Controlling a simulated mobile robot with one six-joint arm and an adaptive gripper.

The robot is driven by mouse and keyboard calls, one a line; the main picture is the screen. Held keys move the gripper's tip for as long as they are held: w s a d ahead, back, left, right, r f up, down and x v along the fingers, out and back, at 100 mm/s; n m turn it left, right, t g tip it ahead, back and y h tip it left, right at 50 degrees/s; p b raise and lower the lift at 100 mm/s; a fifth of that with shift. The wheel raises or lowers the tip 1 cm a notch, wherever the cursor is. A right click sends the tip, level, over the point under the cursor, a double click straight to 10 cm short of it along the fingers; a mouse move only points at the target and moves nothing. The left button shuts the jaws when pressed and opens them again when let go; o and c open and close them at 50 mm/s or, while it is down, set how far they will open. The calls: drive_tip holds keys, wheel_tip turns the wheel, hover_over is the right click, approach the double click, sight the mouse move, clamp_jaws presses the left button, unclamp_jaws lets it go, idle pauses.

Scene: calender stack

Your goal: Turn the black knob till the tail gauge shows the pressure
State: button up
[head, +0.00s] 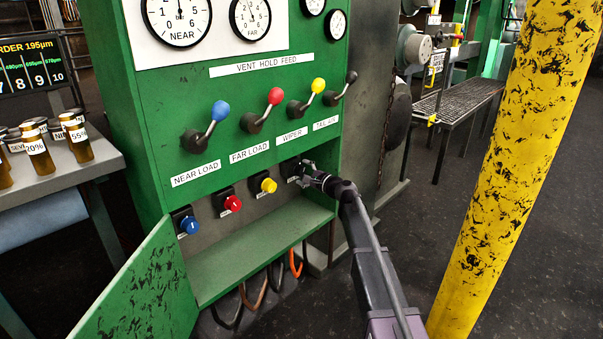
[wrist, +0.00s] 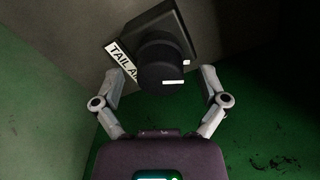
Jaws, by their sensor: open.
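The black knob (wrist: 160,66) sits on a dark square base in the wrist view, with a white mark on its rim and a partly covered label starting "TAIL A". In the head view, the black knob's square base (head: 291,169) is at the right end of the knob row, largely hidden by my gripper (head: 306,174). In the wrist view my gripper (wrist: 166,80) is open, one finger on each side of the knob, with no clear contact. Two small gauges (head: 336,24) (head: 313,4) show at the top right; their labels and readings are too small to tell.
Blue (head: 190,225), red (head: 232,203) and yellow (head: 268,185) knobs stand left of the black one. Several levers (head: 265,110) jut out above. An open green door (head: 145,285) hangs at lower left. A yellow post (head: 520,150) stands close right of my arm.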

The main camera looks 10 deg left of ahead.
drive_tip(key=v, duration=1.1)
drive_tip(key=shift+s+d, duration=0.1)
drive_tip(key=s+d+f+n+g+h+p, duration=0.25)
drive_tip(key=s+f+n+g, duration=0.2)
drive_tip(key=s, duration=0.45)
drive_tip(key=s+d+f+n+g+h+p, duration=0.25)
drive_tip(key=s+f+n+h, duration=0.2)
drive_tip(key=s, duration=0.55)
drive_tip(key=s+d+n+g+h+p, duration=0.4)
drive_tip(key=s+d+h, duration=0.3)
drive_tip(key=s+d, duration=0.7)
wheel_tip(320, 180, up, 36)
drive_tip(key=a+p, duration=0.1)
drive_tip(key=p, duration=3.6)
drive_tip(key=shift+s+r, duration=0.25)
drive_tip(key=shift+s, duration=0.2)
